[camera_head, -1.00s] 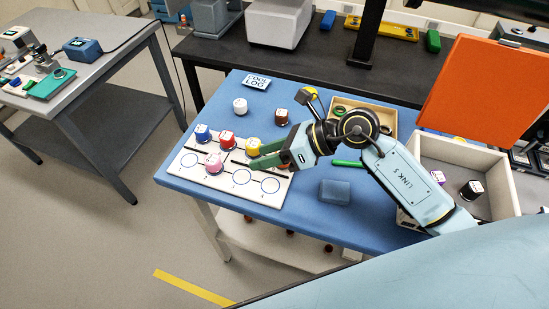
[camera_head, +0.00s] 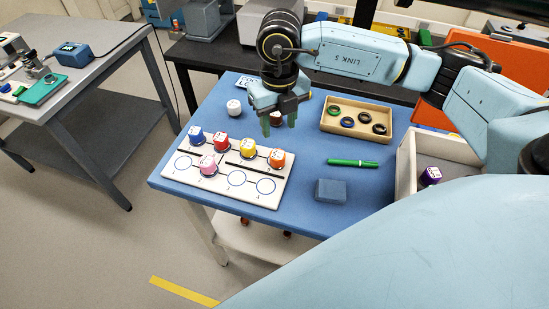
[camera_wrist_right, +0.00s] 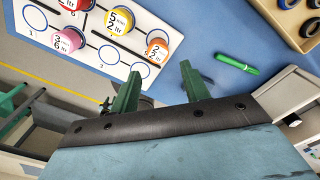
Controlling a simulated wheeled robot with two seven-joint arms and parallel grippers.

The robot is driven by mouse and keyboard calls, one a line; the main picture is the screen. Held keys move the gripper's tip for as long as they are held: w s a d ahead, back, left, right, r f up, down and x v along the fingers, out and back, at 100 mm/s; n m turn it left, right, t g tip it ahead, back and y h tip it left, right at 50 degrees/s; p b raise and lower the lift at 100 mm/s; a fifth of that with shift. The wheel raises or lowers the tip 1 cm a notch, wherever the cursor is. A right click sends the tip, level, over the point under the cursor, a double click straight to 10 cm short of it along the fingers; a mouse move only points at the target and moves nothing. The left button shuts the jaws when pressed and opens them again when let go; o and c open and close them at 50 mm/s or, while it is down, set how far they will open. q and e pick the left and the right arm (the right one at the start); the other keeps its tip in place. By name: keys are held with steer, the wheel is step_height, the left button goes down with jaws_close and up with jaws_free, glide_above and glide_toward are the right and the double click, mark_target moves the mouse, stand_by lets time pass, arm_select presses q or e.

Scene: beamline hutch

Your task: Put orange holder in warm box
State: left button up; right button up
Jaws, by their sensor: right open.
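The orange holder (camera_head: 277,158), with a white label on top, stands at the back right end of the white numbered board (camera_head: 222,202). It also shows in the right wrist view (camera_wrist_right: 158,48), just beyond my fingertips. My right gripper (camera_head: 279,122) is open and empty, its green fingers pointing down, behind the orange holder in the head view and apart from it. The fingers also show in the right wrist view (camera_wrist_right: 160,70). A pale open box (camera_head: 405,172) with an orange lid (camera_head: 432,117) stands at the right, partly hidden by my arm; I take it as the warm box. My left gripper is not in view.
Blue (camera_head: 196,135), red (camera_head: 221,141), yellow (camera_head: 247,148) and pink (camera_head: 208,165) holders stand on the board. A white holder (camera_head: 233,107) and a brown one behind my fingers are on the blue mat. A ring tray (camera_head: 335,128), green pen (camera_head: 352,162) and blue block (camera_head: 330,191) lie rightward.

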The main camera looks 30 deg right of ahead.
mark_target(277, 154)
step_height(277, 154, down, 6)
steer(key=shift+r, duration=0.25)
steer(key=shift+s+a+f, duration=0.15)
steer(key=shift+f, duration=1.25)
steer(key=shift+s+a+f, duration=0.1)
steer(key=shift+s+f, duration=0.05)
steer(key=shift+f, duration=1.2)
steer(key=shift+r, duration=0.1)
steer(key=c, duration=0.9)
steer(key=shift+o, duration=0.2)
